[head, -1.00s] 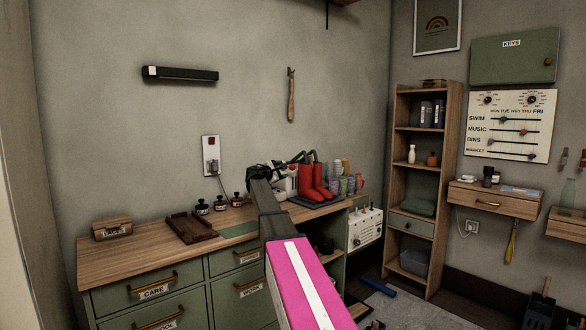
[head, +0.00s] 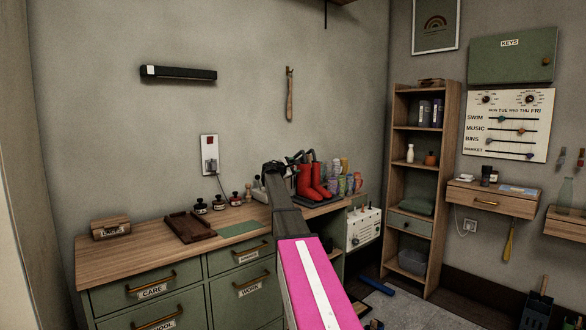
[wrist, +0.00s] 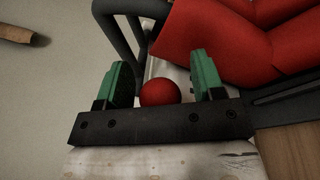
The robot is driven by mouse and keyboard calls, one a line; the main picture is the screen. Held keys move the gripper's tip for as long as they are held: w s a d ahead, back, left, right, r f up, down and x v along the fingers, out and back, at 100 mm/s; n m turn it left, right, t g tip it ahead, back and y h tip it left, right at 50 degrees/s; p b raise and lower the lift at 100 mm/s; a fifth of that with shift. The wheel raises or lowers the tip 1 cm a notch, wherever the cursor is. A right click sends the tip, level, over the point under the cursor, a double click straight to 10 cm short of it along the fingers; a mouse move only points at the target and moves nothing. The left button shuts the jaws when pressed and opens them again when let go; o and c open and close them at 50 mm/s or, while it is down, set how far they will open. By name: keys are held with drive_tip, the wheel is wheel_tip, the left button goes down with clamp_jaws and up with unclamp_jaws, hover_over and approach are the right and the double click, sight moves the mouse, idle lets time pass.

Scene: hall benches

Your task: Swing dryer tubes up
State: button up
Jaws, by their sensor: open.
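The boot dryer (head: 322,204) stands at the right end of the wooden counter, with red boots (head: 308,182) on it. Its dark tubes (head: 299,157) show behind the boots, and dark bars (wrist: 124,32) show in the wrist view. My gripper (head: 275,168) is just left of the boots, partly hidden by its own arm. In the wrist view my gripper (wrist: 162,85) is open, its green pads on either side of a red ball-shaped knob (wrist: 160,93). Small gaps show between knob and pads. The boots (wrist: 235,38) fill the upper right there, close to the right finger.
The counter (head: 130,255) has a brown tray (head: 190,227), a small wooden box (head: 110,229) and dark jars (head: 218,203) on it. Colourful cups (head: 345,183) stand right behind the boots. A shelf unit (head: 397,150) is further right. The wall above the counter is mostly clear.

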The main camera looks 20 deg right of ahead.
clamp_jaws()
drive_tip(key=shift+r, duration=0.1)
drive_tip(key=shift+w+a+r+n+g, duration=0.65)
drive_tip(key=shift+w+r+n, duration=1.1)
drive_tip(key=shift+n, duration=0.9)
drive_tip(key=shift+w+a+r+n+g, duration=0.65)
drive_tip(key=shift+w+r+n, duration=1.05)
drive_tip(key=shift+n, duration=1)
drive_tip(key=shift+w+a+r+n+g, duration=0.65)
drive_tip(key=shift+w+r+n, duration=1.1)
drive_tip(key=shift+n, duration=0.9)
drive_tip(key=shift+s+y, duration=0.1)
drive_tip(key=shift+y, duration=0.2)
